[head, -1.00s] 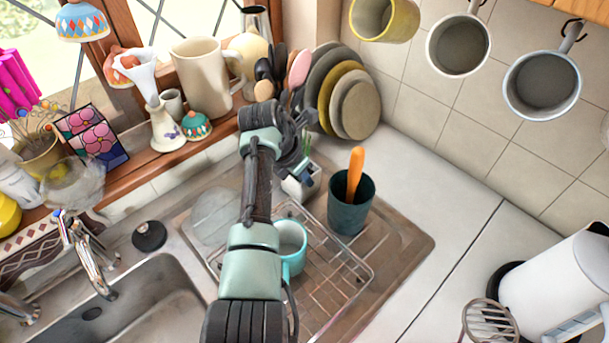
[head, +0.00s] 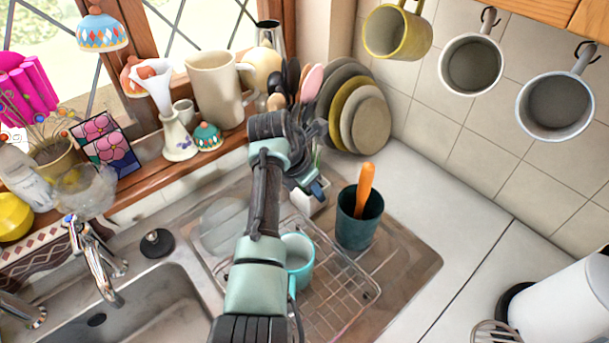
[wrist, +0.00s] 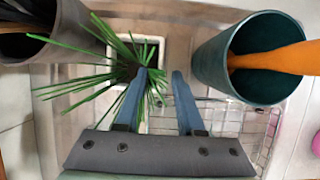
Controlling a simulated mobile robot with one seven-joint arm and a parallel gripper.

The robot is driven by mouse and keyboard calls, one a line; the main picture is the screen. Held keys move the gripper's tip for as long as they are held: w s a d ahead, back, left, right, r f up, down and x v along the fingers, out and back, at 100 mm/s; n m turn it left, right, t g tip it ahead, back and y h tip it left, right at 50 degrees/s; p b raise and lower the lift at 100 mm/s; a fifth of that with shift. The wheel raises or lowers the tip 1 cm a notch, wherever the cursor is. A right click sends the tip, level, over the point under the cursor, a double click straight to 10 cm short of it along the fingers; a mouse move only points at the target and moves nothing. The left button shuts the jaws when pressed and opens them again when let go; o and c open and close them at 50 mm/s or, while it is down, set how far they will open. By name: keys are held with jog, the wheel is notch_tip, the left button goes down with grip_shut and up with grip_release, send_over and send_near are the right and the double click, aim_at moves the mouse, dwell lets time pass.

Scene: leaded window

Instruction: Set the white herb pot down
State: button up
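The white herb pot (head: 309,204), square-rimmed with thin green stems, stands at the back of the draining area, partly hidden behind my gripper (head: 318,188). In the wrist view, the pot (wrist: 152,48) lies beyond my gripper (wrist: 159,74). The two blue fingers are apart. The left finger overlaps the stems and pot, and the right finger is just right of the rim. No grip on the pot shows. Whether the pot's base rests on the rack or the board is hidden.
A dark green cup (head: 359,222) with an orange handle in it stands close right of the pot. A turquoise mug (head: 300,258) sits on the wire rack (head: 345,300). Stacked plates (head: 368,125) lean behind.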

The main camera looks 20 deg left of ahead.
jog(key=v, duration=1.1)
jog(key=d+r+m+t+y, duration=0.1)
jog(key=d+r+m+t, duration=0.6)
jog(key=m, duration=0.5)
jog(key=d+r+m+t+y, duration=0.2)
jog(key=d+r+m+t, duration=0.3)
jog(key=r+m, duration=0.55)
jog(key=s+d+r+m+t, duration=0.1)
jog(key=s+r+m+t, duration=0.2)
jog(key=r, duration=1.1)
jog(key=s+d+r+m+t, duration=0.1)
jog(key=s+r+m+t, duration=0.3)
jog(key=s+r+t, duration=0.4)
jog(key=s+r, duration=0.6)
jog(key=r, duration=0.1)
jog(key=shift+s+d+t, duration=0.1)
jog(key=shift+t, duration=0.2)
